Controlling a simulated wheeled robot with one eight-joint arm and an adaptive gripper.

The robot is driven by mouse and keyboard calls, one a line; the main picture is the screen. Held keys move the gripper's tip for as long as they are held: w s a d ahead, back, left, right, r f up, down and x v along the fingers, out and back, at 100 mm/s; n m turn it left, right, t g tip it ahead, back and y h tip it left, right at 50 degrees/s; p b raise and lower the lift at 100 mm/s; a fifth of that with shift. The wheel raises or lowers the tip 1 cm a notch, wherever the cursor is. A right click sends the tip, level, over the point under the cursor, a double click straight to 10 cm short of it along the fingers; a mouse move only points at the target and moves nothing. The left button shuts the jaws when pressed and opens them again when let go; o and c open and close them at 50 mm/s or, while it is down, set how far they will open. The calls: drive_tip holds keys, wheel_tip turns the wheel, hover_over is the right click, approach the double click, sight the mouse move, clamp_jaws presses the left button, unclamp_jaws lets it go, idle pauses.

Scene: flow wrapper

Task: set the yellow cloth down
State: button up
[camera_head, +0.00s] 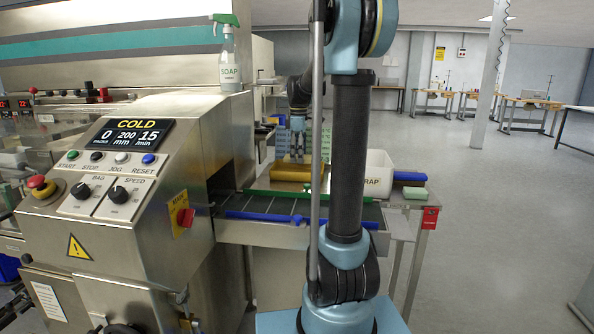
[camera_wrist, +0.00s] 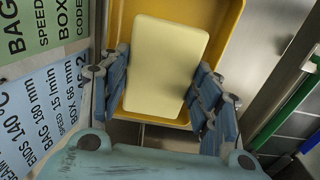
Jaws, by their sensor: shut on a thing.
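The yellow cloth (camera_wrist: 166,62) is a pale yellow, flat rectangle in the wrist view. My gripper (camera_wrist: 160,105) is shut on it, with one finger at each long side. The cloth is over a deeper yellow tray (camera_wrist: 232,14), and I cannot tell whether it touches the tray. In the head view my gripper (camera_head: 297,155) points down above the yellow tray (camera_head: 291,173) behind the conveyor. The cloth cannot be made out clearly there.
A white bin (camera_head: 378,168) marked "RAP" stands right of my arm, with a pale green block (camera_head: 415,193) and a blue item (camera_head: 409,177) beside it. Printed cards (camera_wrist: 50,105) stand left of the tray. The conveyor (camera_head: 270,207) runs in front.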

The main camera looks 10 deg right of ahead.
drive_tip(key=shift+a+f, duration=0.1)
drive_tip(key=shift+f, duration=2.55)
drive_tip(key=o, duration=1)
drive_tip(key=shift+o, duration=0.2)
wheel_tip(320, 180, up, 12)
drive_tip(key=shift+r, duration=0.1)
drive_tip(key=shift+s, duration=0.1)
